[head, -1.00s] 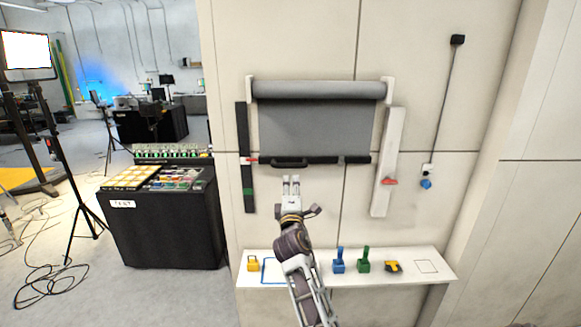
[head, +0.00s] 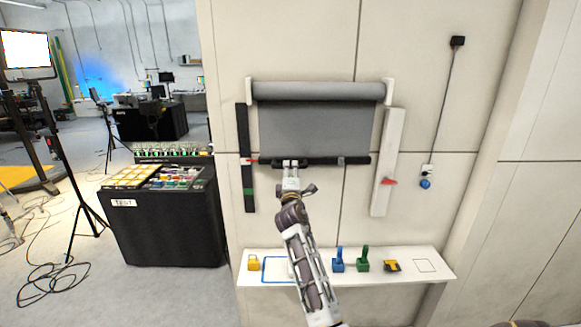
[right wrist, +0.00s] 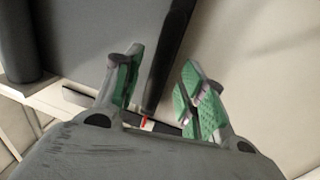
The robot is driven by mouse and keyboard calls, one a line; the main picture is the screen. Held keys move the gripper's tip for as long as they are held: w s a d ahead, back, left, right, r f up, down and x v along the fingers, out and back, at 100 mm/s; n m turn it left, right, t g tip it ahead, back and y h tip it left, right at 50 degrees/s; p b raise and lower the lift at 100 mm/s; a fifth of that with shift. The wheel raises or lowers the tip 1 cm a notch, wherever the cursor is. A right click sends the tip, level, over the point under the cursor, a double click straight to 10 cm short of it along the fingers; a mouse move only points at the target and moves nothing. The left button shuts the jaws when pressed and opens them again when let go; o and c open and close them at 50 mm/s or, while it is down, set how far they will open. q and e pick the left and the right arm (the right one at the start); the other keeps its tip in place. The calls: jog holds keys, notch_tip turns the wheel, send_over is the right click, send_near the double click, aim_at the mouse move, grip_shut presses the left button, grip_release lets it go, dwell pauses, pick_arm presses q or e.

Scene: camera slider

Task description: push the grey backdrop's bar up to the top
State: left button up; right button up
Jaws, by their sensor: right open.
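The grey backdrop (head: 315,128) hangs from its roll on the wall. Its black bar (head: 328,161) runs along its lower edge, at the height of the red mark (head: 251,160) on the black strip (head: 247,190). The green mark (head: 248,191) is lower on that strip. My right gripper (head: 291,163) is at the left half of the bar and hides part of the handle there. In the right wrist view its green-padded fingers (right wrist: 163,64) are apart, with the black bar (right wrist: 168,62) showing between them. Contact cannot be told. My left gripper is out of view.
A white shelf (head: 410,280) below holds a yellow padlock (head: 253,263), blue (head: 338,262) and green (head: 363,262) handled tools and a yellow-black item (head: 391,266). A white strip (head: 388,150) with a red lever (head: 389,182) is right of the backdrop.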

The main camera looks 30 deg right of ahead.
aim_at(291, 168)
jog(key=shift+x, duration=1.75)
grip_shut()
